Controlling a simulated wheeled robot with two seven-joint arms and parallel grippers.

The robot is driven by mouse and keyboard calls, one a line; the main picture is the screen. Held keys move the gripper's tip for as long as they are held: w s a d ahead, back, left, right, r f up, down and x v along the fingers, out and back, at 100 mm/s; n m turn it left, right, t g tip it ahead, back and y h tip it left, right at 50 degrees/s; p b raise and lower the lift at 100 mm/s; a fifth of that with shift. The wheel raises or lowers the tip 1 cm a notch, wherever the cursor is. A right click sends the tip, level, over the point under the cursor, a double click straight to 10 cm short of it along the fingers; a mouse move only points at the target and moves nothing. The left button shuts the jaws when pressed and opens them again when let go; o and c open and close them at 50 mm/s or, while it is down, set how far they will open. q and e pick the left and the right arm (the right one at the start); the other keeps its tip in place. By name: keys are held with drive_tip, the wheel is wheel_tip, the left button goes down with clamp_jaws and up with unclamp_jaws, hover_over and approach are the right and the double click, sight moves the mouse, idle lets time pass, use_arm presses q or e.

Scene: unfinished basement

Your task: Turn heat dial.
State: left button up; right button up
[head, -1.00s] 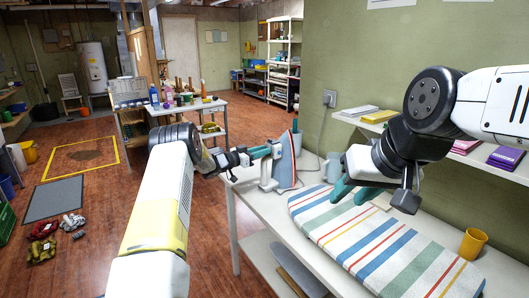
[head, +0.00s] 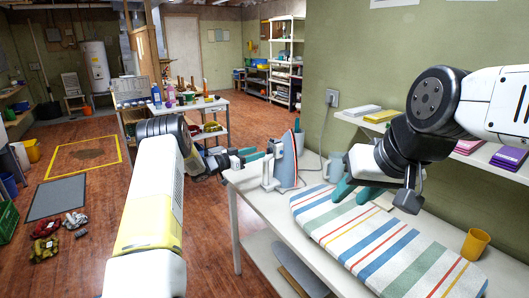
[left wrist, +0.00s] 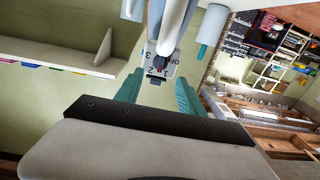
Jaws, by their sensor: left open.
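The iron (head: 287,160) stands upright at the far left end of the white table. In the left wrist view its heat dial (left wrist: 160,63) shows on a pale face marked OFF, 1, 2 and 3. My left gripper (head: 252,158) is just left of the iron in the head view. In the left wrist view the left gripper (left wrist: 158,92) has its teal fingers spread, with the dial ahead between them and nothing held. My right gripper (head: 354,190) hangs over the far end of the striped ironing board, its teal fingers apart. It is partly hidden by its own wrist.
The striped ironing board (head: 385,240) covers much of the table (head: 262,215). A yellow cup (head: 475,243) stands at the right edge. A cord runs to a wall outlet (head: 332,97). A wall shelf (head: 470,160) holds folded cloths.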

use_arm(q)
drive_tip(key=shift+v, duration=1.4)
drive_tip(key=shift+r, duration=0.1)
